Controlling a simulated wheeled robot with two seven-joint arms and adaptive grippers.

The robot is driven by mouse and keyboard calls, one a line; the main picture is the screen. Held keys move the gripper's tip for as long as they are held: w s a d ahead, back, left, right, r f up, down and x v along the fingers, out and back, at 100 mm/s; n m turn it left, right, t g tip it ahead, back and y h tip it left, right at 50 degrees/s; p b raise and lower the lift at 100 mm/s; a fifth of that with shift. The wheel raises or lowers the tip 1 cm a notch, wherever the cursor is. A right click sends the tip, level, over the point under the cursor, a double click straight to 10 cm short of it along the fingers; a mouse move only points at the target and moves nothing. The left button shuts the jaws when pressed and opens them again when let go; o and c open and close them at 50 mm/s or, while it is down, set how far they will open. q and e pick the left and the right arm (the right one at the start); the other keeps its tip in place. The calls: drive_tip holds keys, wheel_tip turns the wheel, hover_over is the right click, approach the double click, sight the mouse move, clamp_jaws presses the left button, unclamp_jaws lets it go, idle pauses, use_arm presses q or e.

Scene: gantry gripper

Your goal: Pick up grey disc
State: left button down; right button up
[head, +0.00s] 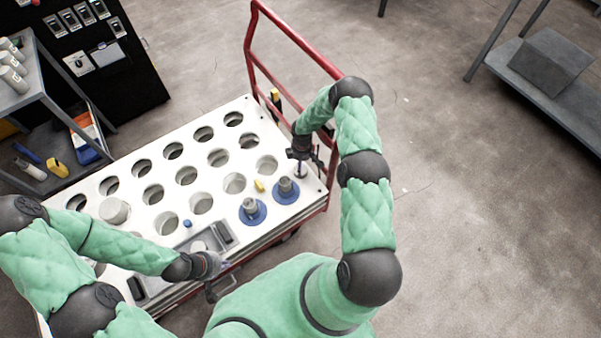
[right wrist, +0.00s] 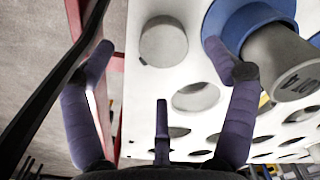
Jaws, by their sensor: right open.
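A round grey disc (right wrist: 163,42) lies on the white perforated table top (right wrist: 150,110) in the right wrist view. In the head view the disc (head: 300,171) shows in part at the table's right end, below my right gripper (head: 306,155). My right gripper also shows in the right wrist view (right wrist: 160,50), its two purple fingers spread apart on either side of the disc with nothing held. My left gripper (head: 212,286) is at the table's front edge, beside a grey tray; its fingers are too unclear to read.
Two blue-based grey pieces (head: 285,190) (head: 252,210) stand close to the right gripper; one blue base (right wrist: 245,20) is near its right finger. A yellow piece (head: 259,186) lies nearby. The red handle rail (head: 300,35) rises behind. The grey tray (head: 165,276) sits at the front.

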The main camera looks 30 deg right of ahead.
drive_tip(key=shift+w+a+f+b, duration=0.15)
drive_tip(key=shift+f+b, duration=0.55)
drive_tip(key=shift+f, duration=0.8)
drive_tip(key=shift+a+f+b, duration=0.1)
drive_tip(key=shift+f+b, duration=0.55)
drive_tip(key=shift+f, duration=0.8)
drive_tip(key=shift+r, duration=0.1)
drive_tip(key=c, duration=1.4)
